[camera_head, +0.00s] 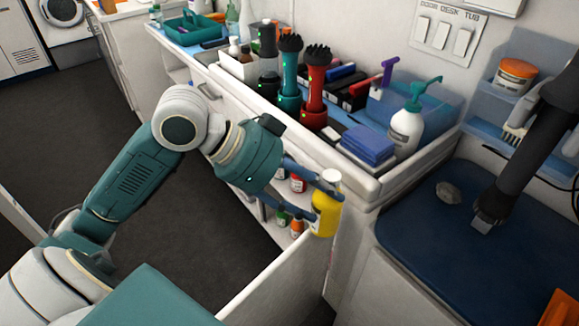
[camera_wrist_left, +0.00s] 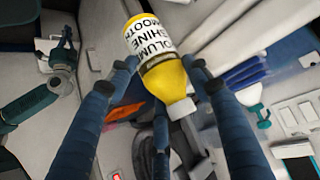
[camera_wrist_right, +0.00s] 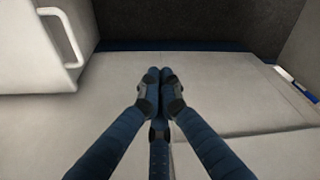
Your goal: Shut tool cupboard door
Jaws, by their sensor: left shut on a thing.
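The tool cupboard door (camera_head: 292,288) stands open at the bottom of the head view, a white panel reaching out from the counter front. Behind it, small bottles (camera_head: 297,183) stand on shelves in the open cupboard. My left gripper (camera_head: 328,203) is shut on a yellow bottle (camera_head: 327,212) with a pale cap, held at the cupboard opening near the door's hinge end. The left wrist view shows the bottle (camera_wrist_left: 167,80) and its black-and-white label between the fingers. My right gripper (camera_wrist_right: 160,78) is shut and empty in its wrist view; the head view does not show it.
The counter above holds brushes, clippers (camera_head: 315,85), blue cloths (camera_head: 369,145) and a pump bottle (camera_head: 408,125). A white cabinet with a handle (camera_wrist_right: 65,38) shows in the right wrist view. The dark floor at left is clear.

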